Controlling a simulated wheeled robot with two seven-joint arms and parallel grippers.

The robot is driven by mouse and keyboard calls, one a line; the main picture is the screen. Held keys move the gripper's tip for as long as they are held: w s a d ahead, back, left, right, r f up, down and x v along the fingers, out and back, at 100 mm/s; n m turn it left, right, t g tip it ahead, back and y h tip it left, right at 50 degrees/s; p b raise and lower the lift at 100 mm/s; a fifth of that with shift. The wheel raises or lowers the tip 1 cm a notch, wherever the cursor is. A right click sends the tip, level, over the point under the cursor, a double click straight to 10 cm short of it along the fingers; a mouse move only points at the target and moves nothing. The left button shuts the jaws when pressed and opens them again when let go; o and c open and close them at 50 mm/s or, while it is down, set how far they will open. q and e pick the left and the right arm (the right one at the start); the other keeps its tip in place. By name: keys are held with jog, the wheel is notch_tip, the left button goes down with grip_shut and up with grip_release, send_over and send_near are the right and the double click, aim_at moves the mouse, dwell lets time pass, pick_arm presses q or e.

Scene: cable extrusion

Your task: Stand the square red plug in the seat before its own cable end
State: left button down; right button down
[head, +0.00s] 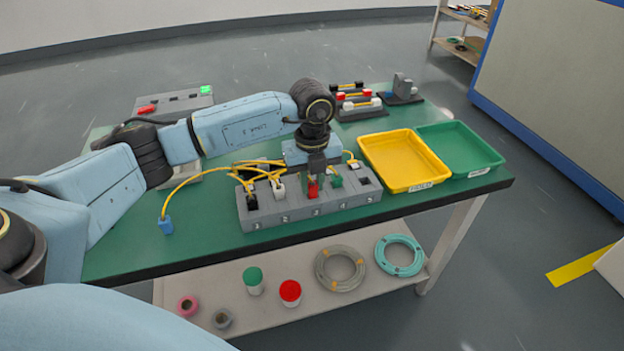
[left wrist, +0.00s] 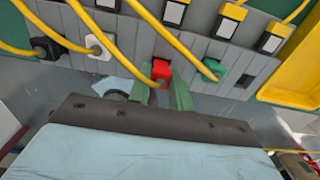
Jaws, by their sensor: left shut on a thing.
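The square red plug (head: 313,189) is between the fingers of my left gripper (head: 315,177), which is shut on it. It is at the third place of the grey seat block (head: 290,213); I cannot tell whether it is fully down in the seat. The left wrist view shows the red plug (left wrist: 162,72) between the fingertips (left wrist: 161,92), with a yellow cable ending close to it. A black plug (left wrist: 46,47) and a white plug (left wrist: 99,46) stand to its left, a green plug (left wrist: 212,69) to its right. The fifth seat (left wrist: 243,82) looks empty. My right gripper is not in view.
Yellow cables loop behind the block, one ending in a blue connector (head: 166,226) on the table's left. A yellow tray (head: 425,184) and a green tray (head: 488,160) stand right. Racks of small parts (head: 357,112) stand behind. The green table (head: 125,245) is clear at front left.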

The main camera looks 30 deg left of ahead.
aim_at(312, 183)
pick_arm(q)
jog(key=shift+f, duration=0.35)
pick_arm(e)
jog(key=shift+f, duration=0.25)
pick_arm(q)
jog(key=c, duration=1.2)
grip_release()
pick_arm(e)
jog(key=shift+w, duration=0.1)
pick_arm(q)
notch_tip(312, 183, up, 13)
jog(key=shift+r+p, duration=0.2)
jog(key=shift+p, duration=0.8)
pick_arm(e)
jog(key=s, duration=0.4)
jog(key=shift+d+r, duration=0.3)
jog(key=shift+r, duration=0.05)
